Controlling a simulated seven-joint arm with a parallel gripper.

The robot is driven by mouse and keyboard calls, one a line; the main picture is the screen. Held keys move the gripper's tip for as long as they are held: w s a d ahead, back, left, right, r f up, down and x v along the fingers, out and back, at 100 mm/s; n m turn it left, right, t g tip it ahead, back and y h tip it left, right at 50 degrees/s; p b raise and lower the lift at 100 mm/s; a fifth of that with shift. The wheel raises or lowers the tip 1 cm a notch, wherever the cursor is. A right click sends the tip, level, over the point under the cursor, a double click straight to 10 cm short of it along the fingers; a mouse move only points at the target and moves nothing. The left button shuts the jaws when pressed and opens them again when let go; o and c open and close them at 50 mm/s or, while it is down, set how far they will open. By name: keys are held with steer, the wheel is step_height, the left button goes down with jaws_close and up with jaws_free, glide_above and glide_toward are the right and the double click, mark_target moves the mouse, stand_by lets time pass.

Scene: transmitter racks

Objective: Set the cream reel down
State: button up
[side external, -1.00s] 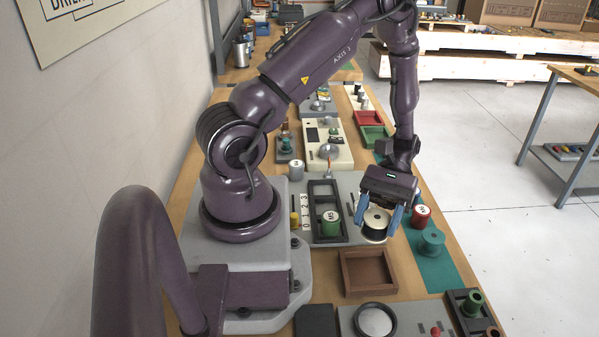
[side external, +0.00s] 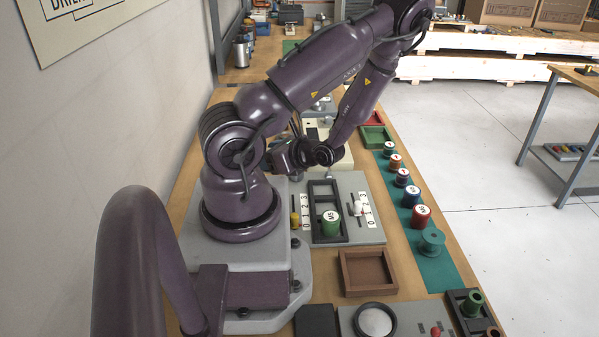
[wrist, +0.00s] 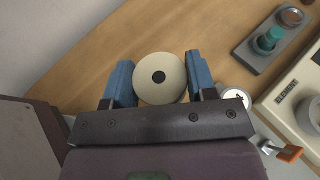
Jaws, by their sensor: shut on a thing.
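The cream reel (wrist: 173,95), with a dark centre hole, sits between the two blue fingers of my gripper (wrist: 158,70) in the wrist view. The fingers are shut on its sides. Bare wooden bench (wrist: 112,60) shows around and beyond the reel; its height above the wood is hard to tell. In the side external view my arm is folded back near its base, and the fingers and the cream reel are hidden behind the arm.
In the wrist view a white-topped reel (wrist: 236,94) stands close to the right finger, and a grey block with a teal knob (wrist: 268,40) is farther right. Several reels line the teal mat (side external: 440,272). A brown tray (side external: 347,285) is empty.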

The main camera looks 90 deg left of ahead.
steer(key=shift+s+a+m+t+y, duration=0.35)
steer(key=shift+s+m+t+y, duration=0.15)
steer(key=shift+s+m+y, duration=0.25)
steer(key=shift+f, duration=4.1)
steer(key=shift+f, duration=0.1)
steer(key=o, duration=1)
steer(key=shift+c, duration=0.2)
